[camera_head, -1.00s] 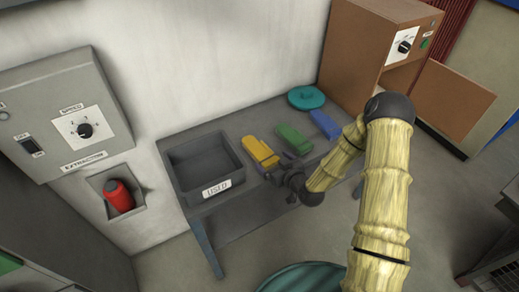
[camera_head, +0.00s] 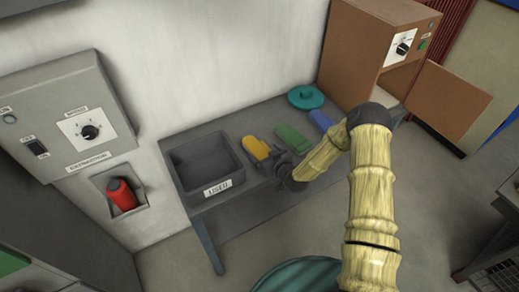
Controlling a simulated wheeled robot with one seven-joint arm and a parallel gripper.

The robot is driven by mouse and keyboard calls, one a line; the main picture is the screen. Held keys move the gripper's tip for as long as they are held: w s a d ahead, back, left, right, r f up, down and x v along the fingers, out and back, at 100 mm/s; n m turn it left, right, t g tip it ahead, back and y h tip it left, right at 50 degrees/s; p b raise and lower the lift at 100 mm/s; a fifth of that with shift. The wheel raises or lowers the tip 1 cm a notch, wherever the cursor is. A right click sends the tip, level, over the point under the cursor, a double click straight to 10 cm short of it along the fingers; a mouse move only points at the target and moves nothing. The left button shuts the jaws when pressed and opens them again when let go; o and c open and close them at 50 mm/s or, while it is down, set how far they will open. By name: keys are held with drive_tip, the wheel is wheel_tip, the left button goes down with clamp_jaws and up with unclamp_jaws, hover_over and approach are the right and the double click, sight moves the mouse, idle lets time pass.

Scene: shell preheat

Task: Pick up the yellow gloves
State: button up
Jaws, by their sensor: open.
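The yellow gloves (camera_head: 256,147) lie on the grey table (camera_head: 240,210), just right of the grey bin. Their front end is hidden behind my gripper. My gripper (camera_head: 277,160) is open at the front end of the yellow gloves, low over the table. I cannot tell whether the fingers are around the gloves or only beside them. My arm reaches in from the lower right.
A grey bin (camera_head: 218,187) labelled USED stands left of the gloves. A green pair (camera_head: 292,137) and a blue pair (camera_head: 321,120) lie to the right. A teal disc (camera_head: 306,97) lies behind. A brown cabinet (camera_head: 362,48) with its door open stands at the right.

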sight(263, 152)
drive_tip(key=shift+x, duration=1.1)
drive_tip(key=c, duration=1.1)
drive_tip(key=shift+r, duration=0.15)
drive_tip(key=shift+c, duration=0.2)
wheel_tip(263, 152, up, 10)
drive_tip(key=b, duration=0.2)
